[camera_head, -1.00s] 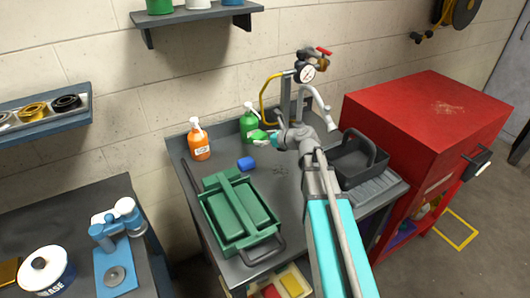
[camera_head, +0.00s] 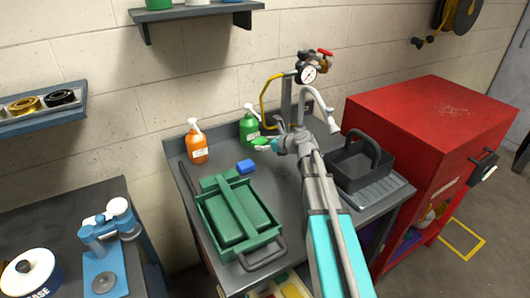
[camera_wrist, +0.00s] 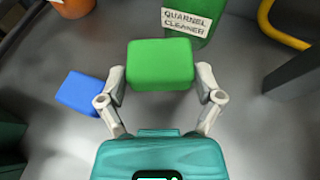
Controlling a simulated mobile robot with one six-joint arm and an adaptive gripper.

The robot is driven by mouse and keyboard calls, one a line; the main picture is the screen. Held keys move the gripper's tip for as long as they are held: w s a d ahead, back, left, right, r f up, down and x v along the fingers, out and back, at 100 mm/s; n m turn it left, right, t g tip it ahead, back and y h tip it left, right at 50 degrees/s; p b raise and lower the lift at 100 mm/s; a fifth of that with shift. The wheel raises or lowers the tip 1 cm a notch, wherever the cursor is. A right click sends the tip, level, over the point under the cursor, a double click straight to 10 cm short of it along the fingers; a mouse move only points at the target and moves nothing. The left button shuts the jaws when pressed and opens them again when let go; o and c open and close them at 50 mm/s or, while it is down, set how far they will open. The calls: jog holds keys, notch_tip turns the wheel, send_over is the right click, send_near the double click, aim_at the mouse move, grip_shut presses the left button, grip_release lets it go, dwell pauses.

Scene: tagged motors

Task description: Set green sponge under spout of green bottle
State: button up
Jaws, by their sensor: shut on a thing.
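The green sponge (camera_wrist: 160,66) is held between the two fingers of my gripper (camera_wrist: 161,84), which is shut on it. In the head view the sponge (camera_head: 261,142) shows small and bright green at the gripper's tip, just in front of the green bottle (camera_head: 250,127). The bottle has a white pump spout (camera_head: 250,109). In the wrist view the bottle (camera_wrist: 196,16), labelled "QUARNEL CLEANER", stands just beyond the sponge, slightly right. Its spout is out of that view. I cannot tell whether the sponge touches the table.
An orange pump bottle (camera_head: 198,148) stands left of the green one. A blue sponge (camera_wrist: 82,93) lies left of my gripper. A green toolbox (camera_head: 207,212) sits at front left.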

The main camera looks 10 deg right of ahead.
aim_at(264, 157)
jog(key=shift+w+d+f+b, duration=0.1)
jog(key=shift+w+f+b, duration=0.4)
jog(key=shift+f+b, duration=0.25)
jog(key=shift+s+f+b, duration=0.1)
jog(key=shift+f+b, duration=1.15)
jog(key=shift+f, duration=0.05)
jog(key=shift+f, duration=0.15)
jog(key=o, duration=0.6)
